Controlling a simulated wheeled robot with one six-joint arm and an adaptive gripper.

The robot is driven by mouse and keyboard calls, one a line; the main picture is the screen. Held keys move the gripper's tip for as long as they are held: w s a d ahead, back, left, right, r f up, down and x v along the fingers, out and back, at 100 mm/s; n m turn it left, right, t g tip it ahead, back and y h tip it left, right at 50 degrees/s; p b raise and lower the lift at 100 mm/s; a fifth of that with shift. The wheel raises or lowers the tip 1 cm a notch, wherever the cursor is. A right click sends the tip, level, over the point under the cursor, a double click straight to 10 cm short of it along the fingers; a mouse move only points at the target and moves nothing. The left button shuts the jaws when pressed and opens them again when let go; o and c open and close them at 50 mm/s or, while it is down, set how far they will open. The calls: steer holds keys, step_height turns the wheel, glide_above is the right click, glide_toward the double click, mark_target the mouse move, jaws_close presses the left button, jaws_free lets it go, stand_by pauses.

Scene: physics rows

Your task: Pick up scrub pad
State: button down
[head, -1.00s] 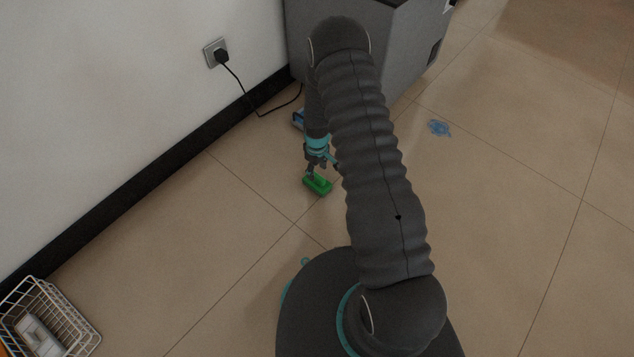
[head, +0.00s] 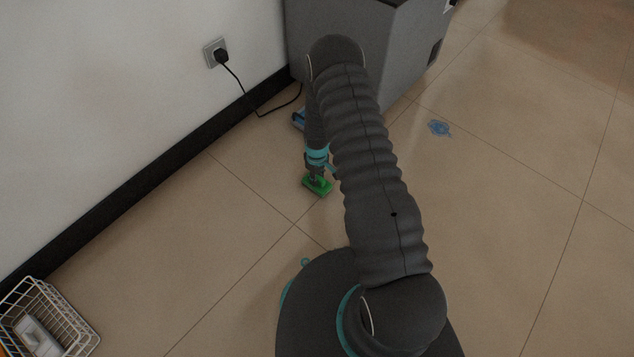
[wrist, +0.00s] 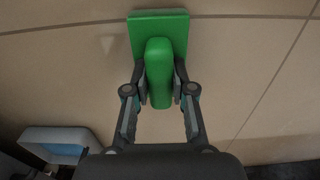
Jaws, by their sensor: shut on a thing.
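The scrub pad (head: 318,187) is green, with a flat rectangular base and a raised grip. It is on the tiled floor below my arm in the head view, or very close to it. In the wrist view the scrub pad (wrist: 158,70) is at top centre, its rounded grip pointing toward the camera. My gripper (wrist: 159,88) has a finger on each side of the grip and is shut on it. In the head view my gripper (head: 317,176) is above the pad, partly covering it.
A grey cabinet (head: 345,45) stands behind, with a blue object (head: 298,119) at its foot. A black cord (head: 243,92) runs from a wall socket (head: 215,52). A white wire basket (head: 48,318) is at lower left. A blue patch (head: 439,128) lies on open floor at right.

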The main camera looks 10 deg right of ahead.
mark_target(320, 176)
steer(key=shift+r, duration=0.55)
steer(key=r, duration=0.2)
steer(key=d+r, duration=0.1)
steer(key=r, duration=0.1)
steer(key=shift+s+p, duration=0.25)
steer(key=shift+p, duration=0.05)
steer(key=s+d+r, duration=0.4)
steer(key=d+r, duration=0.2)
steer(key=d, duration=0.3)
steer(key=shift+d+p, duration=0.3)
steer(key=shift+d, duration=0.05)
steer(key=shift+s, duration=0.1)
